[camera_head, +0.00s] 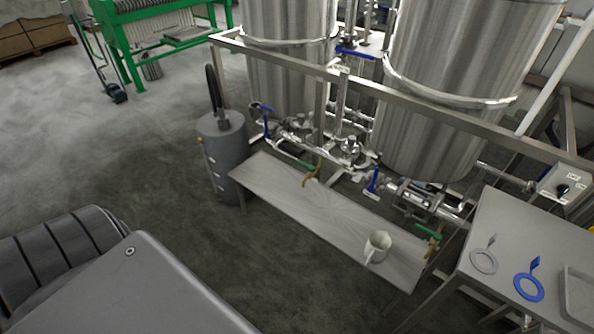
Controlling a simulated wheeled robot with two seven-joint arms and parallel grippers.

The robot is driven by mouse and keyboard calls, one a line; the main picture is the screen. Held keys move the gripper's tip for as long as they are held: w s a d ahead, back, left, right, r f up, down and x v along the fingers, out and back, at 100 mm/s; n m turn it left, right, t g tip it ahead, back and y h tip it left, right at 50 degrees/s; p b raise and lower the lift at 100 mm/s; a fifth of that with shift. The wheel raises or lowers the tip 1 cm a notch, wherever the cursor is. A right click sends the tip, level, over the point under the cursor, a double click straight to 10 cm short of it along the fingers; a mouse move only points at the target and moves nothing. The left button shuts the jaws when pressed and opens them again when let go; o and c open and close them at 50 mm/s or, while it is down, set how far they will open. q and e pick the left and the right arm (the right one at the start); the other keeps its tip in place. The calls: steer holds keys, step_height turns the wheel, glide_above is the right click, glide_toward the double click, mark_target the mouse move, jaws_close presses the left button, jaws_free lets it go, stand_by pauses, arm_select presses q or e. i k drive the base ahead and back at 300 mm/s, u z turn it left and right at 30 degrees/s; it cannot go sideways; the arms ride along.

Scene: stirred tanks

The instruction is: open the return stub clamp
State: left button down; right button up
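No part is clearly marked as the return stub clamp, and I cannot tell which fitting it is. Steel pipework (285,146) with clamped joints runs below two large steel tanks. A brass-coloured fitting (312,174) with a green handle (297,161) hangs at the left part of the bench's back edge. A similar brass-coloured fitting (434,240) with a green handle (427,230) is at the right end. Both are too small to tell whether a clamp there is open or shut. Neither of my grippers is in view.
A steel bench (318,205) carries a white jug (377,247). A steel frame rail (420,108) crosses before the tanks (455,70). A grey cylinder (222,150) stands left.

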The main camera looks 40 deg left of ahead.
mark_target(365, 167)
steer(key=u, duration=0.2)
steer(key=k, duration=0.3)
steer(key=u, duration=0.95)
steer(key=i, duration=0.75)
steer(key=z, duration=0.55)
steer(key=i, duration=0.65)
steer(key=z, duration=0.6)
